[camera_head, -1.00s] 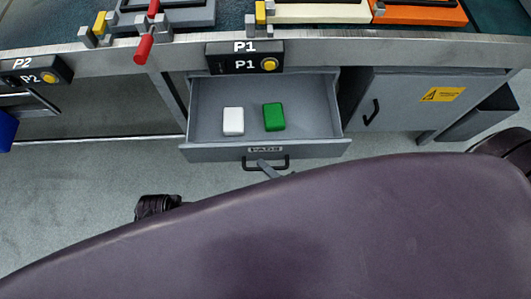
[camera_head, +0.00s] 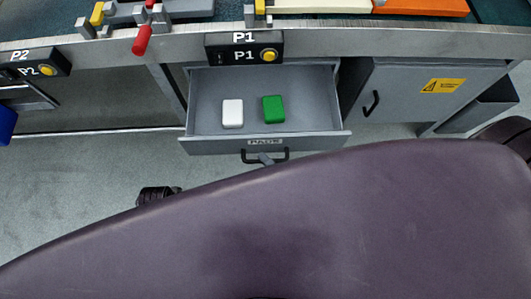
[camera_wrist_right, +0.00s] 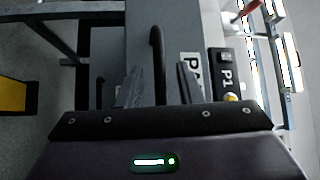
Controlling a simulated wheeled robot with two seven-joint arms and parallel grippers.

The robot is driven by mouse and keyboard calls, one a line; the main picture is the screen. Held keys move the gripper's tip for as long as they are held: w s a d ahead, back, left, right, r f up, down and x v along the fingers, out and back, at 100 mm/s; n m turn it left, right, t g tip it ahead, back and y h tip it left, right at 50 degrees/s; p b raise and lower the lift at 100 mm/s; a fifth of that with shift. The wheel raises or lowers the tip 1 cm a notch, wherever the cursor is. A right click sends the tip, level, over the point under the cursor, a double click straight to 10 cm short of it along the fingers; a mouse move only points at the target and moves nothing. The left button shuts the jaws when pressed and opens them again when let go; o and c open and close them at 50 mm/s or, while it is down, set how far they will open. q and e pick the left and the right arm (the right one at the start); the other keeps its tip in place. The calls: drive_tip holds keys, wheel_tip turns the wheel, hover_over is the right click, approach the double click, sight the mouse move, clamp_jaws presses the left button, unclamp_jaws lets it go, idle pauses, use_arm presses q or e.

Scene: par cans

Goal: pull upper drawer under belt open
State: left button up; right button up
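The upper drawer (camera_head: 200,97) under the belt stands open, with a white pad (camera_head: 233,114) and a green pad (camera_head: 273,109) inside. Its front carries a label and a dark bar handle (camera_head: 265,157). In the right wrist view the handle (camera_wrist_right: 158,65) stands between the two fingers of my right gripper (camera_wrist_right: 160,85), which are apart with a visible gap on each side of the bar. In the head view only a bit of this gripper (camera_head: 265,160) shows at the handle; my purple arm hides the rest. My left gripper cannot be made out.
A grey cabinet door (camera_head: 415,95) with a yellow warning sign is right of the drawer. The P1 button box (camera_head: 244,48) is above it on the belt edge. A red-handled lever (camera_head: 142,40) hangs at the upper left. Floor is clear at the left.

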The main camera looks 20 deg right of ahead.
drive_tip(key=v, duration=0.7)
drive_tip(key=shift+s, duration=0.1)
